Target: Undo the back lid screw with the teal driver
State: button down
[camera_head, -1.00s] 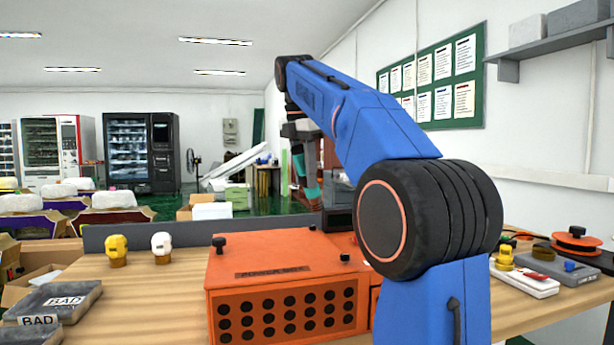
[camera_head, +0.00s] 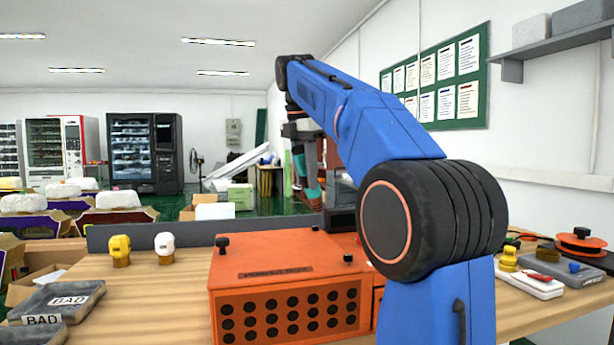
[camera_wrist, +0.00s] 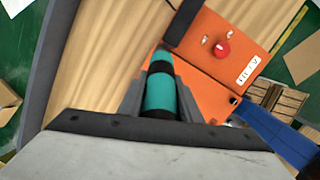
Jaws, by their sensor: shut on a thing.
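My gripper (camera_head: 306,172) is shut on the teal driver (camera_head: 299,162) and holds it in the air beyond the orange box (camera_head: 262,254). In the wrist view the driver's teal and black banded handle (camera_wrist: 160,92) sits between the grey fingers. The driver's tip is not clear in either view. The box lid carries black screws: a back one (camera_head: 315,228), a left one (camera_head: 222,242) and a front right one (camera_head: 348,258). In the head view the gripper appears above the back screw, apart from it. Part of the box is hidden behind my arm.
A yellow knob-like piece (camera_head: 119,249) and a white one (camera_head: 164,246) stand on the wooden bench (camera_head: 150,290). A grey ledge (camera_head: 150,234) runs along the bench's far side. Grey BAD trays (camera_head: 62,300) lie at left. An orange panel with a red button (camera_wrist: 222,50) shows in the wrist view.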

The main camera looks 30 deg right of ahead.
jog(key=shift+a, duration=0.6)
jog(key=shift+f, duration=2)
dwell(5.4)
